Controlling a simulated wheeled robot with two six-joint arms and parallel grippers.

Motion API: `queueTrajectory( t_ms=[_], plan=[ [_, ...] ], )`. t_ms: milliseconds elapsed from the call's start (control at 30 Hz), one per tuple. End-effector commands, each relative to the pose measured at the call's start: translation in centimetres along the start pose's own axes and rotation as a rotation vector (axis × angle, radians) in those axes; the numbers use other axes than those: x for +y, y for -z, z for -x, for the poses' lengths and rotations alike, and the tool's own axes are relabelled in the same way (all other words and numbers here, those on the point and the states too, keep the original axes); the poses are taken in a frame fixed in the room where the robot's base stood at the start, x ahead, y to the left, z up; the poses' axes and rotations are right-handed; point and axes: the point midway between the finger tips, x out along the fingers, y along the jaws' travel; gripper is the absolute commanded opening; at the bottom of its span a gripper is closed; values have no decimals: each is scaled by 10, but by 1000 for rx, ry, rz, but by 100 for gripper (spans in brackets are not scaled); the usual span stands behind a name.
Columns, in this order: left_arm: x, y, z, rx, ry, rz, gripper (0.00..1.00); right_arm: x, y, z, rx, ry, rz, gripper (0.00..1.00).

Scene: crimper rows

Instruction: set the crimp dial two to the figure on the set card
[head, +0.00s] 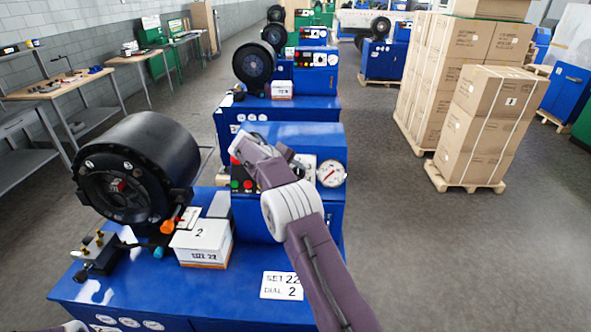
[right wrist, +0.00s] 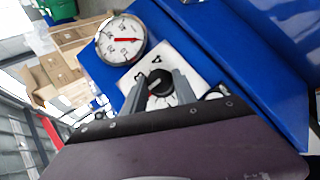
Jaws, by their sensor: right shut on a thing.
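The set card (head: 284,286) lies on the front of the blue bench and reads SET 22, DIAL 2. The crimp dial (right wrist: 159,84) is a black knob with a pale pointer line on a white plate (right wrist: 138,73), shown in the right wrist view. My right gripper (right wrist: 160,82) has a finger on each side of the knob and is shut on it. In the head view my right arm hides the knob. A round gauge (head: 331,173) with a red needle sits beside the plate; it also shows in the right wrist view (right wrist: 121,40). My left gripper is out of view.
A black crimper head (head: 137,168) stands left on the bench. A white box (head: 201,242) marked 2, SIZE 22 sits in front of the blue cabinet. More crimpers stand behind in a row. Stacked cartons (head: 487,125) stand right, with clear floor in front.

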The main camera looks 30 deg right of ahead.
Motion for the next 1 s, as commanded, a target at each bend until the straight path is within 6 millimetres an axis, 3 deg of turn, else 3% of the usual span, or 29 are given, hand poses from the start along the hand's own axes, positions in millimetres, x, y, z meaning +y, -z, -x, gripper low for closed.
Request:
queueTrajectory(
  t_ms=[400,433,500,833,1000],
  plan=[
    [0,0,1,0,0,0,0,-1,0,-1,-2,6,-4,0],
    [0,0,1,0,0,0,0,-1,0,-1,-2,6,-4,39],
    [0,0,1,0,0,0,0,-1,0,-1,-2,5,-4,56],
    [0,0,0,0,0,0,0,0,0,3,1,3,-4,56],
    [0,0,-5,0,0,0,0,-1,1,34,4,4,-4,56]
  ],
)
